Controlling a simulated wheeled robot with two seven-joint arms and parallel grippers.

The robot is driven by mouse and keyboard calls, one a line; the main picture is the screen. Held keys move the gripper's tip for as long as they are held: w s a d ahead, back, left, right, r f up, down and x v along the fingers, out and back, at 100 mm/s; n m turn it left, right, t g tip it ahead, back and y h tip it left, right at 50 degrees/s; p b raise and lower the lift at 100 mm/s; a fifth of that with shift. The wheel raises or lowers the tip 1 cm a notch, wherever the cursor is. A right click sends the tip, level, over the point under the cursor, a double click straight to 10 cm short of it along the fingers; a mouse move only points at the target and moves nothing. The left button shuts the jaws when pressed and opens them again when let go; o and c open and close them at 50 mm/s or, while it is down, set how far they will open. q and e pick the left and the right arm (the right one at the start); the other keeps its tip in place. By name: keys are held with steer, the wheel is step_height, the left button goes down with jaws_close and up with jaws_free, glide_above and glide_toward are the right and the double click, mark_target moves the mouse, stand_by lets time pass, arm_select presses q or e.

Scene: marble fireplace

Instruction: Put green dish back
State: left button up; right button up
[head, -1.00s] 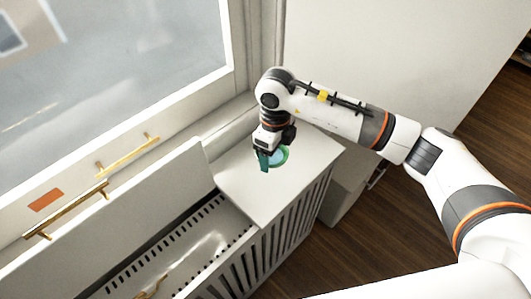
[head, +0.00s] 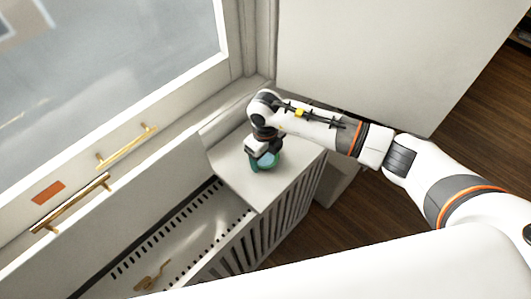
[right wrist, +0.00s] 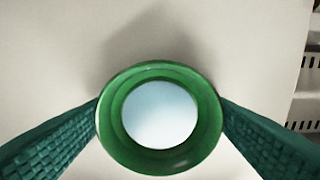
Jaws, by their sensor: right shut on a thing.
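The green dish (right wrist: 160,163) is a round green ring with a pale blue-white middle. In the right wrist view it sits between the two teal, textured fingers of my right gripper (right wrist: 160,118), which touch its left and right sides. In the head view the dish (head: 266,161) shows at the tip of my right gripper (head: 263,160), partly covered by it, over the white radiator cover's top (head: 285,176). I cannot tell whether the dish touches the surface. My left gripper is out of view.
A window with a white frame (head: 240,40) and brass handles (head: 126,146) is at the left. An open slotted recess (head: 165,245) with a brass piece (head: 152,276) lies lower left of the white top. Dark wood floor (head: 390,215) is at the right.

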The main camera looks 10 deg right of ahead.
mark_target(265, 160)
steer(key=shift+f, duration=0.1)
steer(key=shift+f, duration=0.15)
steer(key=o, duration=1.1)
steer(key=shift+o, duration=0.2)
step_height(265, 160, up, 12)
steer(key=shift+r+b, duration=0.25)
steer(key=shift+b, duration=0.2)
